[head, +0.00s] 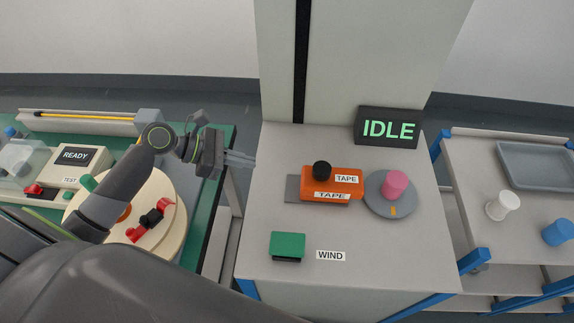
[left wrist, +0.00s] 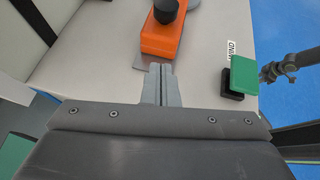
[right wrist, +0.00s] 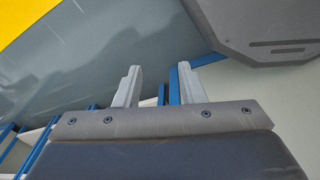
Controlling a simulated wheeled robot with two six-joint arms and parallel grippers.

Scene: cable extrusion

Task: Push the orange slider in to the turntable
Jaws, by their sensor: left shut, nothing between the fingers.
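The orange slider (head: 334,186) with a black knob and "TAPE" labels sits on a grey plate (head: 292,190) on the light worktop. The grey round turntable (head: 380,207) is just right of it, with a pink cylinder (head: 396,184) on top. My left gripper (head: 252,160) is at the worktop's left edge, left of the slider and apart from it. Its fingers are closed together and empty. In the left wrist view the slider (left wrist: 163,38) lies ahead of the fingertips. My right gripper (right wrist: 155,82) shows only in its own wrist view, its fingers apart with nothing between them.
A green block (head: 288,245) on a black base stands at the front beside the "WIND" label. A dark "IDLE" display (head: 388,128) stands at the back. A side table at right holds a grey tray (head: 540,167), a white spool (head: 502,205) and a blue one (head: 558,232).

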